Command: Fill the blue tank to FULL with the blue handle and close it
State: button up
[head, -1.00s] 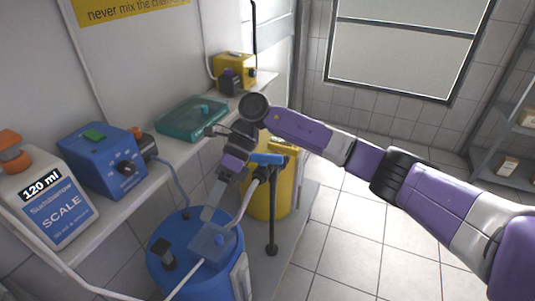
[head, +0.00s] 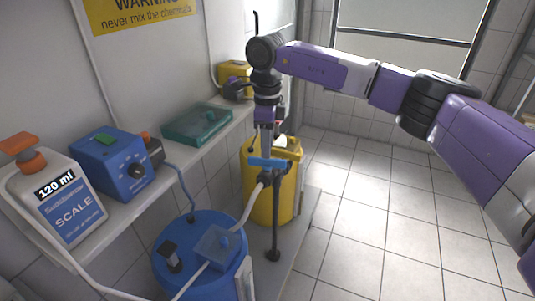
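The blue handle (head: 268,162) is a horizontal bar on top of a dark valve and post, right of the tank. My gripper (head: 267,153) points down at the blue handle and seems to meet or nearly meet it. Its fingertips are too small and overlapped to show whether they grip the handle. No level mark on the tank is readable.
A shelf on the left holds a white SCALE bottle (head: 58,200) reading 120 ml, a blue pump box (head: 117,163), a teal tray (head: 197,124) and a yellow pump (head: 235,75). A yellow tank (head: 285,195) stands behind the handle. The tiled floor (head: 370,220) on the right is clear.

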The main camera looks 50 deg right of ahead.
aim_at(267, 162)
jog(key=shift+f, duration=1.8)
grip_shut()
